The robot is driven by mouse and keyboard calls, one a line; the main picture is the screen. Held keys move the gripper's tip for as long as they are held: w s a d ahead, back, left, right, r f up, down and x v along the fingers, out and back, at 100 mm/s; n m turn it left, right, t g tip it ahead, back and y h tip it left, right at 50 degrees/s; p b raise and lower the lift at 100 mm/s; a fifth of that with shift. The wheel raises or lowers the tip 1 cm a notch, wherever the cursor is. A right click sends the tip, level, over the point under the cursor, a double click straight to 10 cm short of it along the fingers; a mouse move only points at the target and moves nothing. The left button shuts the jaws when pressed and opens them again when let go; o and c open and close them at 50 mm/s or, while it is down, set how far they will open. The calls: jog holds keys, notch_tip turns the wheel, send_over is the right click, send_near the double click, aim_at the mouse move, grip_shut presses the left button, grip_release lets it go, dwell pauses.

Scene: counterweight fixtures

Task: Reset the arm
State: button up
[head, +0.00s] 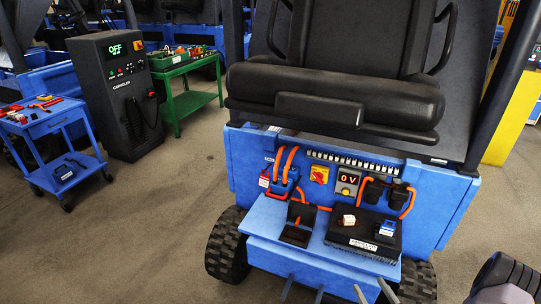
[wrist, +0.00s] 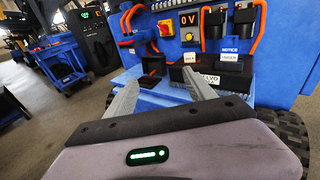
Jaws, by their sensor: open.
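My gripper (wrist: 160,80) is open, with its two grey fingers spread apart and nothing between them in the wrist view. The fingers point toward the blue shelf on the front of the blue vehicle (wrist: 278,85). In the head view, what look like the fingertips of my gripper (head: 372,291) show at the bottom edge, in front of the shelf. The gripper appears apart from the things on the shelf. Most of my arm is out of view.
Above are orange cables, a red-yellow switch (head: 319,174) and a "0 V" display (head: 347,179). A charger (head: 118,90) reading OFF and a blue cart (head: 50,120) stand left. Floor between is clear.

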jog(key=w+a+r+n+g+y, duration=0.4)
jog(key=a+r+n+y, duration=0.5)
jog(key=r, duration=0.4)
jog(key=s+a+r+n+g+y, duration=0.2)
jog(key=s+a+r+n+g, duration=0.3)
jog(key=a+r+n+g, duration=0.5)
jog(key=s+a+r+n+g+h, duration=0.2)
jog(key=s+a+r+n+h, duration=0.2)
jog(key=s+a, duration=0.45)
jog(key=s+d+r+n+t+h, duration=0.5)
jog(key=s+r+n+h, duration=0.1)
jog(key=s+h, duration=0.1)
jog(key=shift+s+d+r+h, duration=0.15)
jog(key=shift+s+d+h, duration=0.15)
jog(key=shift+s, duration=0.15)
